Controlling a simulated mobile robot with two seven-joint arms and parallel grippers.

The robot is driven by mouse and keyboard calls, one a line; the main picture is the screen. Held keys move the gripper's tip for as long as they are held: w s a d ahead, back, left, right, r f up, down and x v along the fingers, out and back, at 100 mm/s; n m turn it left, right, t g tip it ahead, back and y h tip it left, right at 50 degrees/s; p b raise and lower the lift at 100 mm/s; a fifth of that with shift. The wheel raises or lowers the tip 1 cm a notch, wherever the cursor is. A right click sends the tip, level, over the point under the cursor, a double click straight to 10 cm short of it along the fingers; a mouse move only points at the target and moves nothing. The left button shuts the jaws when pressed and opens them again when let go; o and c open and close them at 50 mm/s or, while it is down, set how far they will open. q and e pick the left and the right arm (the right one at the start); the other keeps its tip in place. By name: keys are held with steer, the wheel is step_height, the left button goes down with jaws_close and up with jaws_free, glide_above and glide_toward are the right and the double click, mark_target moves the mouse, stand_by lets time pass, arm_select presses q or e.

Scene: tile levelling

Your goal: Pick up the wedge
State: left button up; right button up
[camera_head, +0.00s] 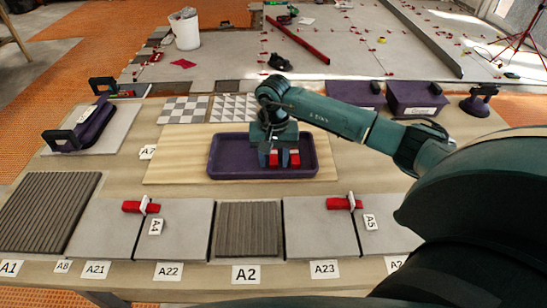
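A purple tray (222,172) lies on a wooden board in the middle of the table. Two red wedges show in it, a left one (273,158) and a right one (294,158). My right gripper (280,152) points down over the tray, with its fingers at the wedges. The fingers and wedges overlap in the picture, so I cannot tell whether it grips one. Other red wedges sit in white clips on the tile joints, one at the left (132,206) and one at the right (339,203). My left gripper is out of view.
Grey tiles and ribbed tiles (249,229) line the table's front edge (205,290), with labels. Purple tools with black handles (60,139) stand at the left. Bare wooden board (180,170) lies left of the tray.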

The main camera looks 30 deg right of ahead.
mark_target(274, 161)
jaws_close()
steer(key=shift+r, duration=0.1)
step_height(274, 161, up, 10)
stand_by(0.7)
